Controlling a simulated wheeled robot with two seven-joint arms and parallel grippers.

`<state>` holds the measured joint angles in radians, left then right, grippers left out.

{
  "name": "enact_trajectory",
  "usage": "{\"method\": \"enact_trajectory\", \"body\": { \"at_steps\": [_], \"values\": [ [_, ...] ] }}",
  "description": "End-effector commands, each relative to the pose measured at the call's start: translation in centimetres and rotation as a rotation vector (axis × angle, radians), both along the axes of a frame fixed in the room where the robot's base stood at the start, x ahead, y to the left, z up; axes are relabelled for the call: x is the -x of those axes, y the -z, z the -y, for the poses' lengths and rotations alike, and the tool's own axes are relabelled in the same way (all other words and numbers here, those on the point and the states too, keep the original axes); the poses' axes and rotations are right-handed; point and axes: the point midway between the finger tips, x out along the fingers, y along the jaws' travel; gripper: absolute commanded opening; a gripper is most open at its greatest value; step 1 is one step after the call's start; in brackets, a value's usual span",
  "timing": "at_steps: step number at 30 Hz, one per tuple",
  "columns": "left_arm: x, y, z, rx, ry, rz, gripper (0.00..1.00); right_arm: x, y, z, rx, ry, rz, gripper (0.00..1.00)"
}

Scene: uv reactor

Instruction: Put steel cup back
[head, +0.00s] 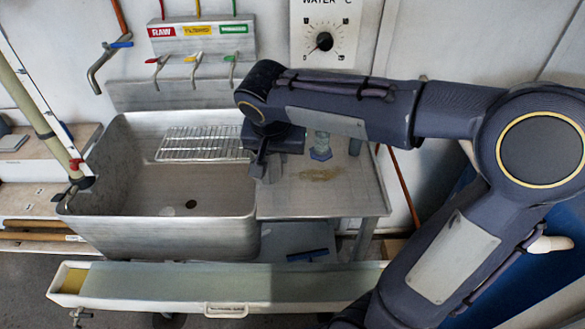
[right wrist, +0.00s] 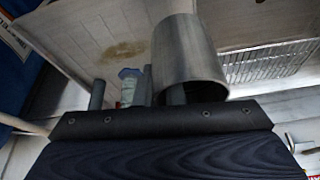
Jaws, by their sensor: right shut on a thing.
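A steel cup (right wrist: 188,52) shows large in the right wrist view, its open mouth facing the camera. My right gripper (right wrist: 162,92) is shut on the cup's wall, with one finger inside the mouth and one outside. In the head view my right gripper (head: 259,163) hangs over the right rim of the sink, by the drainboard's left end. I cannot tell whether the cup touches the board. My left gripper is not in view.
The steel sink (head: 160,230) with a wire rack (head: 200,144) lies to the left. A glass vessel with a blue base (head: 321,147) and a small grey cylinder (head: 355,146) stand at the drainboard's back. The drainboard's (head: 330,200) front is clear. Taps (head: 193,68) hang above the sink.

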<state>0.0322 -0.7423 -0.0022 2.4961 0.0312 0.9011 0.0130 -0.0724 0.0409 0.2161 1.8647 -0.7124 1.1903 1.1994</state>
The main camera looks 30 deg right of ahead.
Motion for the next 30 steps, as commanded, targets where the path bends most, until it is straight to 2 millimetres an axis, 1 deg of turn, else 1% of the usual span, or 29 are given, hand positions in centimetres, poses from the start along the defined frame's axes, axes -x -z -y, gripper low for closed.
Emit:
{"method": "enact_trajectory", "body": {
  "at_steps": [1, 3, 7, 14, 16, 18, 21, 24, 30],
  "values": [
    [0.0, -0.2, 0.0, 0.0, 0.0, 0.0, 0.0, -0.5, 0.7, 1.1, 0.001, 0.006, -0.004, 0.0],
    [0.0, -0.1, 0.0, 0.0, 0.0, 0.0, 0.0, -1.0, 2.3, 2.0, 0.0, 0.003, -0.004, 0.0],
    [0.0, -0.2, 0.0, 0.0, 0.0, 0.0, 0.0, -1.8, 4.2, 3.3, 0.001, 0.001, -0.002, 0.0],
    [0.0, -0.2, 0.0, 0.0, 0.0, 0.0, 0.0, -2.5, 5.7, 4.4, 0.0, 0.0, 0.0, 0.0],
    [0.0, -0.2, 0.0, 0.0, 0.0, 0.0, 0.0, -2.7, 6.6, 5.0, 0.001, 0.001, -0.002, 0.0],
    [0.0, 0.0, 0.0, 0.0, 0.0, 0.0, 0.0, -2.7, 7.9, 4.8, 0.001, -0.001, -0.003, 0.0],
    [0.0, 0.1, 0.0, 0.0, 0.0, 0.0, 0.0, -2.7, 8.9, 4.8, 0.001, -0.002, 0.0, 0.0],
    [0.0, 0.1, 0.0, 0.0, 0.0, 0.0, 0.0, -2.7, 9.2, 4.8, 0.0, -0.001, 0.003, 0.0],
    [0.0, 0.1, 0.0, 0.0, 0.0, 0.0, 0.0, -2.8, 9.2, 4.8, 0.0, -0.001, 0.003, 0.0]
  ]
}}
